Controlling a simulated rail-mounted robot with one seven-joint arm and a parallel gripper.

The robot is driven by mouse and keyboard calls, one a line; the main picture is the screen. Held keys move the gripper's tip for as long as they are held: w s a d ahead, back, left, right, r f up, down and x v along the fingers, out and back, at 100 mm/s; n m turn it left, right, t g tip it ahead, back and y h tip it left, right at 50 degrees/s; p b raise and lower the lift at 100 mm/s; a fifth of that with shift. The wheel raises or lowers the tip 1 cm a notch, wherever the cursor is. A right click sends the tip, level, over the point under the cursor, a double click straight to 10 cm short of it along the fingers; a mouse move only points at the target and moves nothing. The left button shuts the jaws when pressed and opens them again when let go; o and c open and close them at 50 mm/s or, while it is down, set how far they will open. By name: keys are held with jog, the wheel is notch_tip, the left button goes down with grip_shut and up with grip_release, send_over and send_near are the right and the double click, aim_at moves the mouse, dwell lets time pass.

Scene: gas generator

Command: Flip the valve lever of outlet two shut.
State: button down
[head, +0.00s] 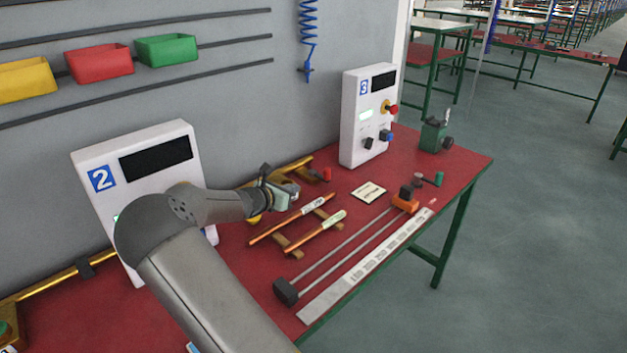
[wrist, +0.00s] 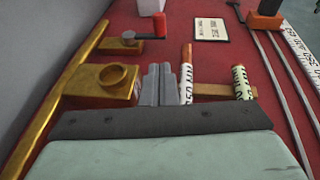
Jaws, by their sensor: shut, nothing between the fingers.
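My gripper (head: 295,190) is shut and empty, above the red bench beside a brass pipe (head: 298,163). In the wrist view its two fingertips (wrist: 160,82) are together, just right of a brass block with a round collar (wrist: 106,82). Farther along the pipe is a second brass fitting with a grey round top (wrist: 127,40). A red cylindrical handle (wrist: 158,24) stands beside that fitting; it also shows in the head view (head: 327,174). No number on the outlets is readable, so I cannot tell which is outlet two. My arm hides part of the pipe.
Two labelled rods (head: 315,232) lie on wooden supports right of my gripper. A slider on two rails (head: 345,250), a ruler (head: 368,268) and a small card (head: 368,192) lie beyond. Panel 2 (head: 150,160) and panel 3 (head: 366,115) stand against the wall.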

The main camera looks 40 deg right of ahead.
aim_at(325, 175)
jog(key=p+x, duration=0.1)
jog(key=x, duration=0.3)
jog(key=p+x, duration=0.1)
jog(key=x, duration=0.4)
jog(key=r+p+x, duration=0.1)
jog(key=x, duration=0.3)
jog(key=shift+w+d+f, duration=0.1)
jog(key=shift+w+d, duration=0.05)
jog(key=shift+d, duration=0.4)
